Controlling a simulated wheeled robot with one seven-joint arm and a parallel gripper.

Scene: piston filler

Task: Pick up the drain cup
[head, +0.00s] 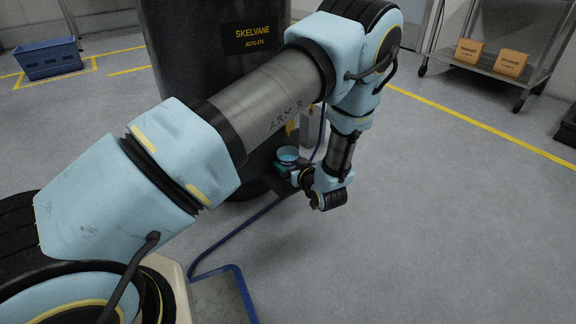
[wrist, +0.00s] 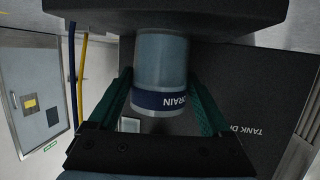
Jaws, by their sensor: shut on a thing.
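The drain cup (wrist: 160,65) is a pale blue-grey cylinder with a dark blue band reading DRAIN. In the wrist view it sits between the two green fingers of my gripper (wrist: 162,103), which is shut on it. The cup's upper end in that view meets a dark block; I cannot tell whether they touch. In the head view the cup (head: 287,154) shows as a small blue-rimmed cup beside the dark tank, at the end of my arm. My gripper (head: 293,170) is partly hidden there by its own wrist.
A large dark tank (head: 200,75) labelled SKELVANE stands right behind my arm. A blue hose (head: 240,237) runs along the floor. A blue crate (head: 50,60) is at the far left, and a metal shelf (head: 500,62) with orange boxes at the far right.

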